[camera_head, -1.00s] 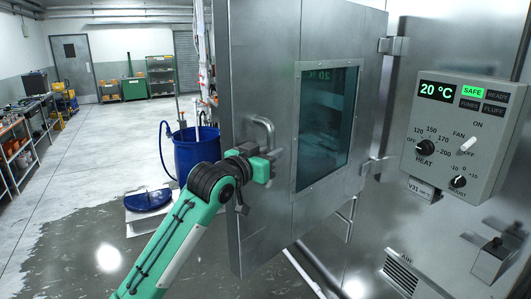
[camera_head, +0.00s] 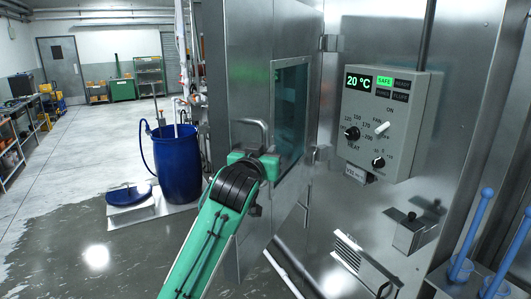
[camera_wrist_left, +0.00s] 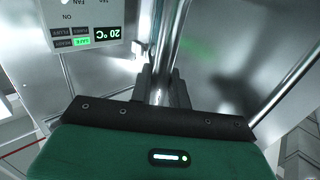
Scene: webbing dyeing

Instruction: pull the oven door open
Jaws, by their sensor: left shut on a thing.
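The oven door (camera_head: 247,75) is a steel slab with a dark teal window (camera_head: 291,110), hinged on its right side beside the control box. How far it stands open is hard to tell. Its bar handle (camera_head: 266,128) is near the left edge. My left gripper (camera_head: 254,157) is at the lower part of this handle, shut on it. In the left wrist view the gripper's fingers (camera_wrist_left: 162,88) close around the shiny handle bar (camera_wrist_left: 171,40). The fingertips are partly hidden in the head view. My right gripper is in neither view.
A grey control box (camera_head: 383,125) reads 20 °C with a green SAFE lamp. A blue barrel (camera_head: 177,165) and its blue lid (camera_head: 128,195) stand left of the door. Blue-topped rods (camera_head: 474,235) are at the right. The wet floor at left is open.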

